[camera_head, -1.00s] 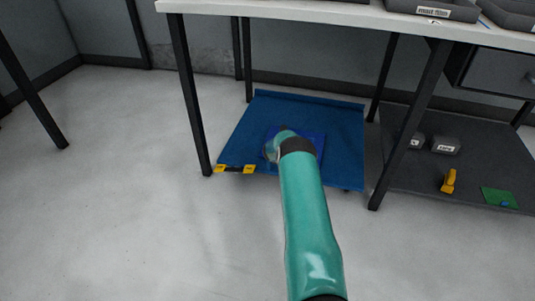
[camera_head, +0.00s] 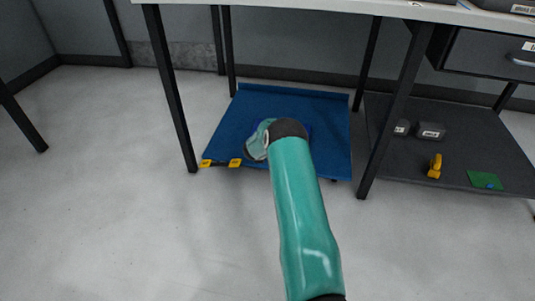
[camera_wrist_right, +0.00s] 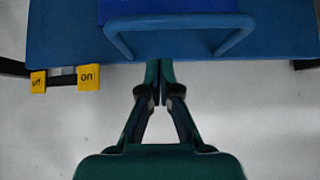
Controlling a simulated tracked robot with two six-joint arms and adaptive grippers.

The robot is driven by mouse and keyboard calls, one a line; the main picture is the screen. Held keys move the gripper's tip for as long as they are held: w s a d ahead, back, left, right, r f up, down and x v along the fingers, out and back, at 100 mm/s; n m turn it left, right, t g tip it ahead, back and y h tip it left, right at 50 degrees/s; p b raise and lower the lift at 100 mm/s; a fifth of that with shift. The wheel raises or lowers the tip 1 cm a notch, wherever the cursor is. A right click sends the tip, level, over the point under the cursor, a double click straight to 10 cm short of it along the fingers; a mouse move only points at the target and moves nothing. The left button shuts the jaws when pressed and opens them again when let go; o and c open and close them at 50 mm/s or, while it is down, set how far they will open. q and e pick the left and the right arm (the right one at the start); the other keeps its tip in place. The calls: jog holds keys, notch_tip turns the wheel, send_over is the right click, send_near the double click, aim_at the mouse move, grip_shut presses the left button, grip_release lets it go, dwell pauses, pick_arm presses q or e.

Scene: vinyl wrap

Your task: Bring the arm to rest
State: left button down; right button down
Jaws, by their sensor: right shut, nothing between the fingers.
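My right arm reaches from the bottom edge of the head view to the blue platform (camera_head: 320,115) under the table. Its teal wrist hides the right gripper there. In the right wrist view, the right gripper (camera_wrist_right: 159,70) is shut and empty, with its fingertips close together. They point at the platform's front edge, just below a blue handle (camera_wrist_right: 120,46) on a darker blue block (camera_wrist_right: 165,12). I cannot tell whether they touch anything. In the head view my wrist covers most of that block. My left gripper is in neither view.
The white table (camera_head: 300,8) stands over the platform on dark legs. Yellow "on" (camera_wrist_right: 89,77) and "off" (camera_wrist_right: 38,82) tags sit at the platform's front edge. A dark lower shelf (camera_head: 400,165) at right holds a yellow tool (camera_head: 435,167). The floor in front is clear.

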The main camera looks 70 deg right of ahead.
jog(key=p+v, duration=0.2)
jog(key=v, duration=0.8)
jog(key=w+a+f+n+t+y+p, duration=0.1)
jog(key=w+a+f+n+y, duration=0.1)
jog(key=w+a, duration=0.8)
jog(key=s+a+f+m+g+y+p, duration=0.1)
jog(key=s+a+f+y, duration=0.15)
jog(key=a, duration=0.75)
jog(key=s+a+f+y, duration=0.15)
jog(key=a+f, duration=0.25)
jog(key=a, duration=0.5)
jog(key=s+a+m+g+y, duration=0.1)
jog(key=s+a+m+y, duration=0.1)
jog(key=s+a+m, duration=0.65)
jog(key=s+a+m+y, duration=0.3)
jog(key=a+m, duration=0.2)
jog(key=a, duration=0.6)
jog(key=s+a+m+g+y, duration=0.1)
jog(key=s+a+m+y, duration=0.1)
jog(key=s+a+m, duration=0.45)
jog(key=w+a+r+m+p, duration=0.1)
jog(key=r+p, duration=1.8)
jog(key=w+a+r+m+p, duration=0.1)
jog(key=w+r+m+p, duration=0.1)
jog(key=r+p, duration=1.7)
jog(key=shift+t+p, duration=0.4)
jog(key=shift+p, duration=0.1)
